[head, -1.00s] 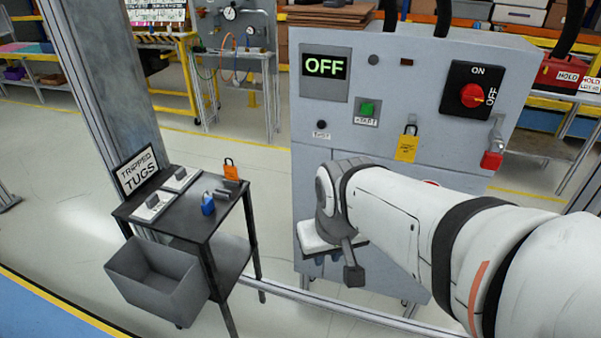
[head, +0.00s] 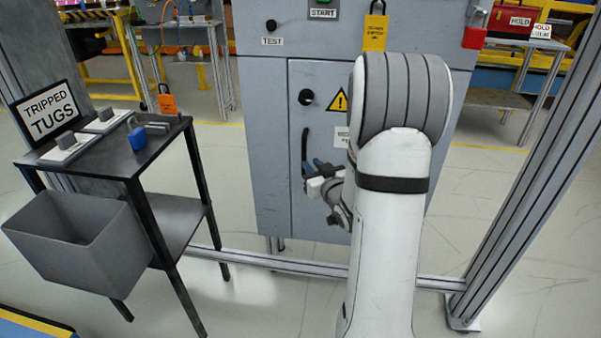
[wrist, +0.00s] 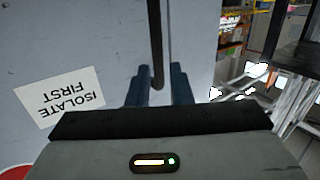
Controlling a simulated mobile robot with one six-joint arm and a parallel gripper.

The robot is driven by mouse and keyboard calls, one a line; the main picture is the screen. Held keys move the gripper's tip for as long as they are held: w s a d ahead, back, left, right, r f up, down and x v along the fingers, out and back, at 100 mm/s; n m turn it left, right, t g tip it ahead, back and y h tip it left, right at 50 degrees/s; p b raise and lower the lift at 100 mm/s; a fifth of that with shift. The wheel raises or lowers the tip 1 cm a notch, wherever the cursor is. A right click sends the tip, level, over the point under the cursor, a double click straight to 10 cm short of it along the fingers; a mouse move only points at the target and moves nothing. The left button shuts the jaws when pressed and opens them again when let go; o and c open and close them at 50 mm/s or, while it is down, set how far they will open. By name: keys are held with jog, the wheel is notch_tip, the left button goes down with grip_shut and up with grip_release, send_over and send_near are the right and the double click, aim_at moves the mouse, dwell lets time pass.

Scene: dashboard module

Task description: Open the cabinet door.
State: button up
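The grey cabinet (head: 262,130) stands ahead of me in the head view. Its lower door (head: 325,75) appears closed, with its left seam showing and its right part hidden by my arm. A dark upright handle (head: 304,146) is near the door's left edge. It also shows in the wrist view (wrist: 155,40), close to the seam. My gripper (head: 310,172) is at the handle's lower part in the head view. In the wrist view, the blue fingers of my gripper (wrist: 158,88) are apart, with the handle's end between them. Contact cannot be told.
A black knob (head: 306,97) and a yellow warning triangle (head: 339,101) are on the door. An "ISOLATE FIRST" label (wrist: 60,97) is beside the handle. A black cart (head: 160,150) with a grey bin (head: 75,240) stands left. A metal post (head: 530,170) rises at right.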

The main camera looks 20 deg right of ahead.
aim_at(304, 158)
jog(key=shift+t, duration=0.4)
jog(key=w, duration=0.2)
jog(key=w+b, duration=0.1)
jog(key=w, duration=0.2)
jog(key=w+f+b, duration=0.1)
jog(key=w, duration=0.1)
jog(key=shift+w+d+f, duration=0.1)
jog(key=shift+w+d, duration=0.1)
jog(key=shift+w, duration=0.1)
jog(key=shift+c, duration=0.3)
grip_shut()
